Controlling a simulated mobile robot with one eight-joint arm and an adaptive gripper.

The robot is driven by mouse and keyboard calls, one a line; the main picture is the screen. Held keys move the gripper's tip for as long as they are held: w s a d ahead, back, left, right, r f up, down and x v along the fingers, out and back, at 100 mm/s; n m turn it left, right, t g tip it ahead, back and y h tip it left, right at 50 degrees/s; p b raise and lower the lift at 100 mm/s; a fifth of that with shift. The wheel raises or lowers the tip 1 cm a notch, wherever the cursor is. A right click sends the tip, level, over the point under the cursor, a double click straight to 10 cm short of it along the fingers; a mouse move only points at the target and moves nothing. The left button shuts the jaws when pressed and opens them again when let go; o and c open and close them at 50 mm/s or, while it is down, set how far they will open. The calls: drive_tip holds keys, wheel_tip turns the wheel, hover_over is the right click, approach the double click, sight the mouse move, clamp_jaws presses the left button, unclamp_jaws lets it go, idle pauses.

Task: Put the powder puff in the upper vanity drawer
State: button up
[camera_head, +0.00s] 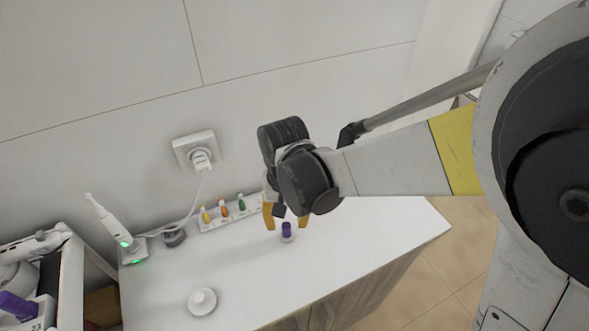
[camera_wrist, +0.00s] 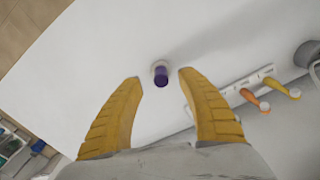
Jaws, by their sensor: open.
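A small white round piece with a raised knob (camera_head: 202,302), which looks like the powder puff, lies on the white vanity top near its front left in the head view. It does not show in the wrist view. My gripper (camera_head: 286,222) is open and empty, pointing down over the back middle of the vanity. A small purple-topped piece with a pale base (camera_head: 287,231) stands between or just beyond its yellow fingertips; it also shows in the wrist view (camera_wrist: 161,76). The vanity's wooden front (camera_head: 345,298) is seen steeply, and I cannot make out the upper drawer.
A white rack (camera_head: 215,225) with yellow, orange and green pieces stands along the wall. A white electric toothbrush (camera_head: 112,220) on a charger is at the back left, its cord running to a wall socket (camera_head: 196,150). A cluttered white cart (camera_head: 65,270) stands left. The vanity's right end is clear.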

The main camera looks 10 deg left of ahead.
sight(286, 225)
drive_tip(key=f, duration=0.1)
drive_tip(key=f+b, duration=0.1)
drive_tip(key=f, duration=0.2)
drive_tip(key=shift+w+a+f, duration=0.1)
drive_tip(key=shift+w, duration=0.2)
clamp_jaws()
drive_tip(key=shift+r, duration=0.2)
